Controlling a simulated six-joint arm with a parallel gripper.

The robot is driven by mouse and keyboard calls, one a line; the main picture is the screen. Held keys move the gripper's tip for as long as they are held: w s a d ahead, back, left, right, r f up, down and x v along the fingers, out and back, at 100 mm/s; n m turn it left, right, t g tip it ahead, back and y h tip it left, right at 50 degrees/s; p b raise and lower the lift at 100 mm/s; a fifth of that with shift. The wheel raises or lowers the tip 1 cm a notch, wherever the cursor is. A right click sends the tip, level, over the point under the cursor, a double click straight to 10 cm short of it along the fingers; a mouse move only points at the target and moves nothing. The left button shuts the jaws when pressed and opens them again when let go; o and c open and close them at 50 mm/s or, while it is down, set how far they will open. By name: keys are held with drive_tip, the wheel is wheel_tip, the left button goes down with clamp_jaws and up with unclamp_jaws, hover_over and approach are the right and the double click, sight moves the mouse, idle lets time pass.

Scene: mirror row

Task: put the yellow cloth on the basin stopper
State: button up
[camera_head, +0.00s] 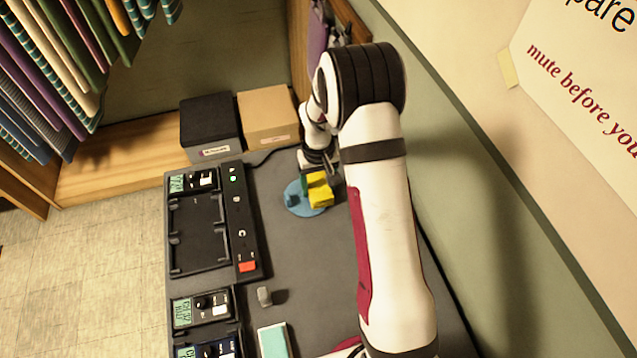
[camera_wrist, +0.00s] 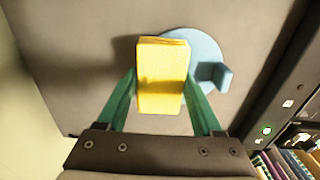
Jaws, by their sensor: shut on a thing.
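The yellow cloth (camera_head: 320,190) is a folded, block-like piece between the green fingers of my gripper (camera_wrist: 160,80). My gripper is shut on it from both sides, and it also shows in the wrist view (camera_wrist: 162,100). The basin stopper (camera_head: 297,208) is a flat light-blue disc with a raised blue tab, lying on the dark table. In the wrist view the cloth covers the left part of the stopper (camera_wrist: 195,45), and the tab stands clear to the right. I cannot tell whether the cloth touches the disc or is held just above it.
A black box (camera_head: 210,125) and a tan box (camera_head: 268,115) stand behind the table. A black console (camera_head: 240,220) and other devices line its left side. A small grey piece (camera_head: 264,296) and a teal-topped block (camera_head: 273,340) lie nearer. The table between is clear.

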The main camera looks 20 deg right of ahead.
sight(319, 185)
drive_tip(key=shift+f, duration=0.15)
drive_tip(key=o, duration=1.3)
drive_tip(key=shift+o, duration=0.2)
wheel_tip(319, 185, up, 12)
drive_tip(key=s+a+r+m, duration=0.1)
drive_tip(key=s+a+r, duration=0.1)
drive_tip(key=s+r, duration=0.4)
drive_tip(key=s+a+r+m, duration=0.2)
drive_tip(key=s+r, duration=0.1)
drive_tip(key=s, duration=0.6)
drive_tip(key=s+a+m+y, duration=0.1)
drive_tip(key=s+a+m, duration=0.1)
drive_tip(key=s, duration=1.2)
drive_tip(key=shift+s+a+m+y, duration=0.15)
drive_tip(key=shift+a+m+y, duration=0.15)
drive_tip(key=shift+y, duration=0.1)
